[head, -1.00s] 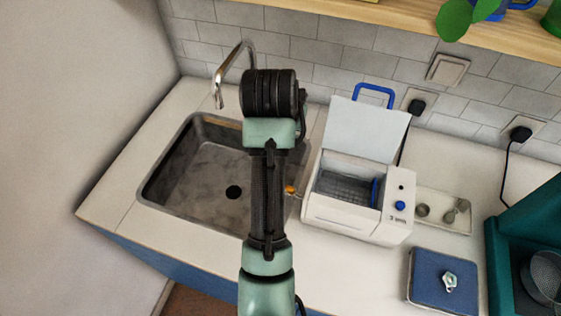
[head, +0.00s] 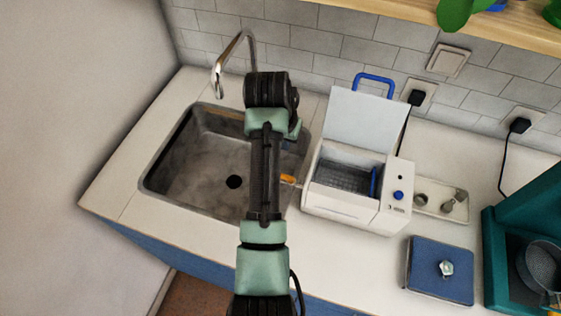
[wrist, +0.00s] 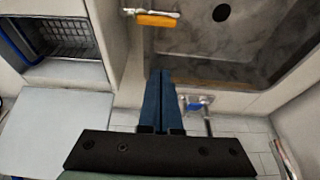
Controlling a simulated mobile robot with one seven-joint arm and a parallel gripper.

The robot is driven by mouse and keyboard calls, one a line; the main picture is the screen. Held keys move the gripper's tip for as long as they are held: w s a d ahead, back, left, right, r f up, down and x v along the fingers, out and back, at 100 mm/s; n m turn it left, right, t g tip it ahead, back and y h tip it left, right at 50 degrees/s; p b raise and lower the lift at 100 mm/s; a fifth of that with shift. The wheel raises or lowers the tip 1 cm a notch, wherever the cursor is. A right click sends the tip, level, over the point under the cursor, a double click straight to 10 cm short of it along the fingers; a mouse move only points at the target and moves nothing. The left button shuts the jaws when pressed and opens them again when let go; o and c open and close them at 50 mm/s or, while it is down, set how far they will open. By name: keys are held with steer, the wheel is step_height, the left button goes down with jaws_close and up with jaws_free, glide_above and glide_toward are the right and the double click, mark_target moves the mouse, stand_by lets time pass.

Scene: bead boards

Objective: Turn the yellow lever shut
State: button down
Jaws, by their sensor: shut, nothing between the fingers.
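The yellow lever (wrist: 157,19) shows as a small orange-yellow bar at the top of the wrist view. It lies roughly along a pale, thin spout (wrist: 150,12) between the white appliance and the sink. In the head view the lever (head: 288,179) is a small patch just right of my arm, at the left side of the white appliance (head: 340,213). My gripper (wrist: 161,72) is shut and empty, its blue fingers together. Its tips appear below the lever in the wrist view, with a gap between. In the head view my arm hides the gripper.
The metal sink (head: 160,180) is left of the appliance, with a curved tap (head: 218,75) behind it. The appliance's lid (head: 365,125) stands open. A small tray (head: 430,213) and a blue board (head: 425,285) lie to the right. The counter in front is clear.

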step_height(320, 180, down, 6)
steer(key=s+p, duration=0.1)
steer(key=p, duration=0.1)
steer(key=shift+s+a+p, duration=0.3)
steer(key=shift+s+p, duration=0.05)
steer(key=shift+p, duration=0.05)
steer(key=shift+f, duration=0.1)
